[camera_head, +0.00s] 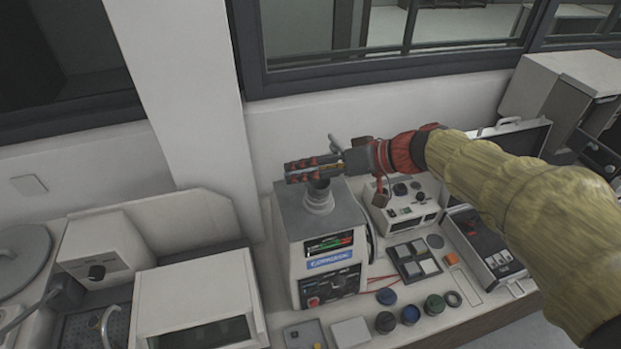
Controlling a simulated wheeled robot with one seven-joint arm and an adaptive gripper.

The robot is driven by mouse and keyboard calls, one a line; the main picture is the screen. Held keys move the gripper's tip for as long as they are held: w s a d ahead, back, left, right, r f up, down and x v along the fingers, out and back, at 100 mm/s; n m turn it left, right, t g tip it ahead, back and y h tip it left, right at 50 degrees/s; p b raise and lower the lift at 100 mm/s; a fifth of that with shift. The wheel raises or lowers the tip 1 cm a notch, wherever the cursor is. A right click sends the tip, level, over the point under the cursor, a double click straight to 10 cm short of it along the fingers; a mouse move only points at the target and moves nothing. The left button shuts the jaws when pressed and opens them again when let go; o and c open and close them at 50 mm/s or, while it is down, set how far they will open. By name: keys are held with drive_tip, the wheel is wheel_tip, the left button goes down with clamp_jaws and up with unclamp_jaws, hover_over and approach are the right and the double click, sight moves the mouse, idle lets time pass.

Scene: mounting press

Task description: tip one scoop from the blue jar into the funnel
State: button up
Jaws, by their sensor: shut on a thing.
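My gripper (312,169), with red and black fingers, is level just above the funnel (319,197) on top of the grey mounting press (325,245). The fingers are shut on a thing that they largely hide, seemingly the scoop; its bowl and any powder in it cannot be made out. Small round jars stand on the bench in front of the press.
A green-topped jar (434,304) and a dark ring (453,299) are beside the bluish jars. A control box (405,205) and an open case (487,245) stand right of the press. White machines (195,300) fill the left. A wall and window are behind.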

drive_tip(key=shift+s+f+m+t+y+b, duration=0.3)
drive_tip(key=shift+t+b, duration=0.7)
drive_tip(key=shift+b, duration=3.4)
drive_tip(key=shift+w+f+m+t+y+b, duration=0.1)
drive_tip(key=shift+m+t+y+b, duration=0.6)
drive_tip(key=shift+b, duration=3.7)
drive_tip(key=shift+s+f+m+t+b, duration=0.15)
drive_tip(key=shift+t+b, duration=1.15)
drive_tip(key=shift+b, duration=3.1)
drive_tip(key=shift+r, duration=0.25)
wheel_tip(320, 180, up, 5)
drive_tip(key=shift+s+f+p, duration=0.1)
drive_tip(key=shift+f+p, duration=0.05)
drive_tip(key=shift+p, duration=0.4)
drive_tip(key=shift+d, duration=0.1)
